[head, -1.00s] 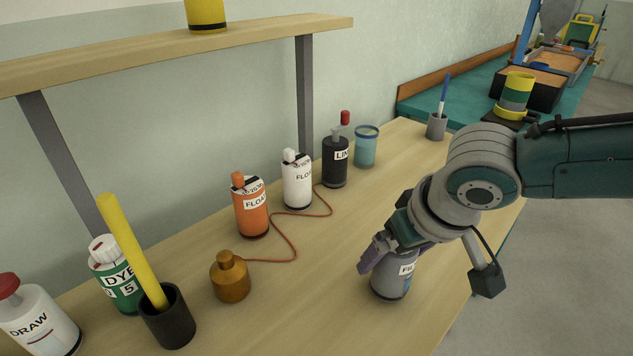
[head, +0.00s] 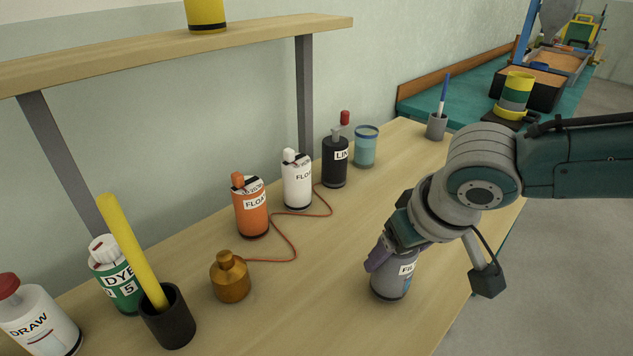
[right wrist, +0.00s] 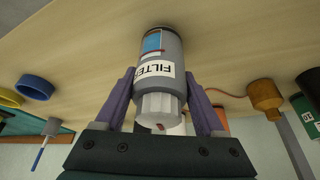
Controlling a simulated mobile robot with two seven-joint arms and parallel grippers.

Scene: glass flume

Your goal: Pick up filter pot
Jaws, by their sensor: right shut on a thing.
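The filter pot (head: 391,281) is a grey bottle with a white label, standing upright on the wooden bench near its front edge. My right gripper (head: 385,258) is shut on it from above, with purple fingers on either side of its upper body. In the right wrist view the filter pot (right wrist: 160,62) shows its "FILTE" label and a pale ribbed cap between the two fingers (right wrist: 160,90). In the head view the gripper hides the cap and top of the pot. The pot's base appears to rest on the bench. My left gripper is not in view.
A brass weight (head: 231,280) with a red cord stands to the left. An orange float bottle (head: 251,212), a white float bottle (head: 297,185), a dark bottle (head: 335,170) and a blue cup (head: 366,150) line the back. Bare bench (head: 330,255) lies between.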

